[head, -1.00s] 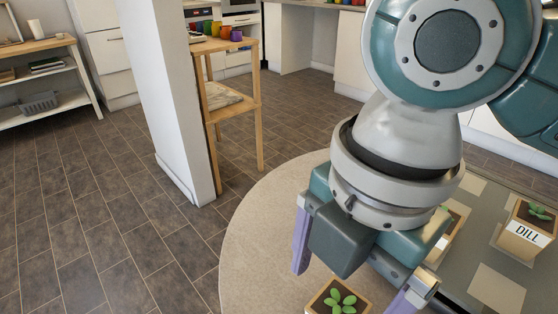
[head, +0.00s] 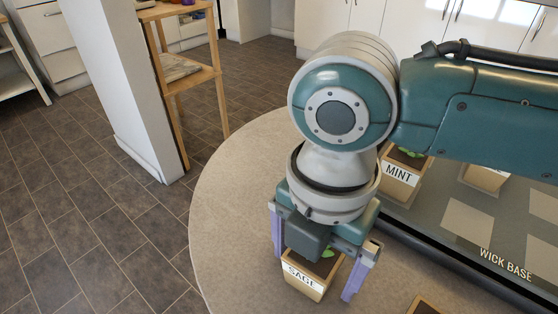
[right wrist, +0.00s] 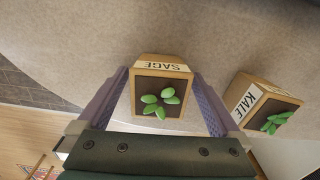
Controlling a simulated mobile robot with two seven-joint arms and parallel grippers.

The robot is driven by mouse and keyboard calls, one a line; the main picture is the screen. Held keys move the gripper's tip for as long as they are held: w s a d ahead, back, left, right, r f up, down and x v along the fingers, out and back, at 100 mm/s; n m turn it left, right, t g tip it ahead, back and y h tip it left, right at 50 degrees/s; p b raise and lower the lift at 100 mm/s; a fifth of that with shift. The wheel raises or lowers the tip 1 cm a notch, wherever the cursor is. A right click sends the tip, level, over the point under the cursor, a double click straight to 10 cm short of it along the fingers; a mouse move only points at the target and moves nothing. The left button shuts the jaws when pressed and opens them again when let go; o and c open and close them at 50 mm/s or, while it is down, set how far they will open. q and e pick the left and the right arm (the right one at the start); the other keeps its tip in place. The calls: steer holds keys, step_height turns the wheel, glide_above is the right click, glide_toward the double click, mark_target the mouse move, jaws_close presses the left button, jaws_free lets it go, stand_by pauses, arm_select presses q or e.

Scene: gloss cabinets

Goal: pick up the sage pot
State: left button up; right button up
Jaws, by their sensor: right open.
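The sage pot (head: 303,282) is a wooden square pot with a white SAGE label and green leaves, standing on the round beige table. In the right wrist view the sage pot (right wrist: 163,68) shows its label, dark soil and leaves between the fingers. My right gripper (head: 315,272) is open, pointing down, with one purple finger on each side of the pot. In the right wrist view the fingers of the right gripper (right wrist: 165,100) flank the pot; I cannot tell whether they touch it. My left gripper is not in view.
A kale pot (right wrist: 262,104) stands close to the right finger in the right wrist view. A mint pot (head: 400,178) stands on the dark wick base tray (head: 505,262) behind. The table (head: 235,215) is clear to the left. Another pot (head: 424,305) is cut off at the bottom edge.

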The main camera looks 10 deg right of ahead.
steer(key=c, duration=1.5)
steer(key=shift+o, duration=0.2)
steer(key=shift+r, duration=0.1)
steer(key=shift+r, duration=0.1)
